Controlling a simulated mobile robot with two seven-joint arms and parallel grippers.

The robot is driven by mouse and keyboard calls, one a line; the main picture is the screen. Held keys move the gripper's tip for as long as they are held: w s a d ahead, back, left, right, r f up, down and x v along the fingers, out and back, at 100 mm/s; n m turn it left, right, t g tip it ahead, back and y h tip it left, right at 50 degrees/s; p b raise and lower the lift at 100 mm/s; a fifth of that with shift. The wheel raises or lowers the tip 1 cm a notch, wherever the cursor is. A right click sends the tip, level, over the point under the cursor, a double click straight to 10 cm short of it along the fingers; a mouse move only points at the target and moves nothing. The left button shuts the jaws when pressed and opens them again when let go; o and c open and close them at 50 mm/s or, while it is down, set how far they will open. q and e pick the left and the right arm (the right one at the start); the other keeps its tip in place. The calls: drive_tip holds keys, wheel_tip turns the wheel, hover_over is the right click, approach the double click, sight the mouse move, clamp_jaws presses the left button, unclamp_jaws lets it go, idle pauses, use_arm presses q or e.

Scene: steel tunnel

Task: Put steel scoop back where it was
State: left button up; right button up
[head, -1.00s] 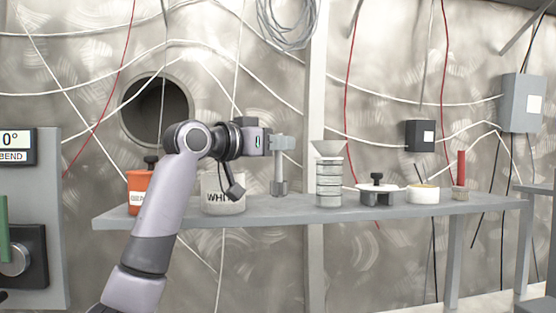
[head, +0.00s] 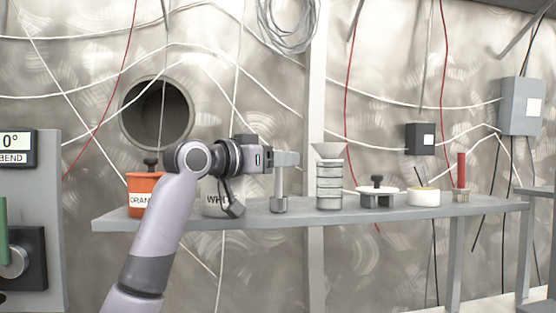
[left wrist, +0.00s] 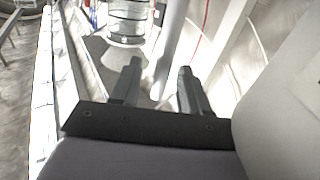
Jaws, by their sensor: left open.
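The steel scoop (head: 279,203) stands upright on the grey shelf (head: 250,218), its grey cup end down and its handle up. My left gripper (head: 287,159) comes in from the left, at the top of the handle. In the left wrist view its two fingers (left wrist: 158,88) are apart, so it is open. A pale upright bar shows beyond and between them; I cannot tell whether it is the handle. The fingers hide the handle's top in the head view. My right gripper is not in view.
Close right of the scoop is a clear stack with a funnel (head: 329,185). Farther right are a black-knobbed white disc (head: 377,191), a tape-like roll (head: 423,197) and a red stick (head: 461,172).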

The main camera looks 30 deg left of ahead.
use_arm(q)
drive_tip(key=b+v, duration=0.2)
drive_tip(key=v, duration=1)
drive_tip(key=shift+r, duration=0.2)
